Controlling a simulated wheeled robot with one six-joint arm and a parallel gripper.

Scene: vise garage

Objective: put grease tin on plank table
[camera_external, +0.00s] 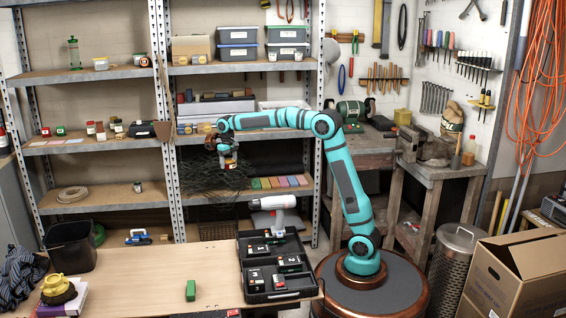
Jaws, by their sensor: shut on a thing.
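My gripper (224,150) hangs at the end of my raised arm, in front of the metal shelf. It is shut on a small tin with a pale and reddish label, which I take to be the grease tin (231,163). The tin is in the air, and my gripper hides part of it. The plank table (175,268) is at the lower left, with a light wooden top. My gripper and the tin are above and behind its far edge, apart from it.
On the table are a black bucket (71,246), a green block (190,291), a yellow object (57,287) and a black case (271,296) with a drill (275,211) behind. Much of the table's middle is bare. Shelves (100,142) stand behind; a workbench (440,170) is right.

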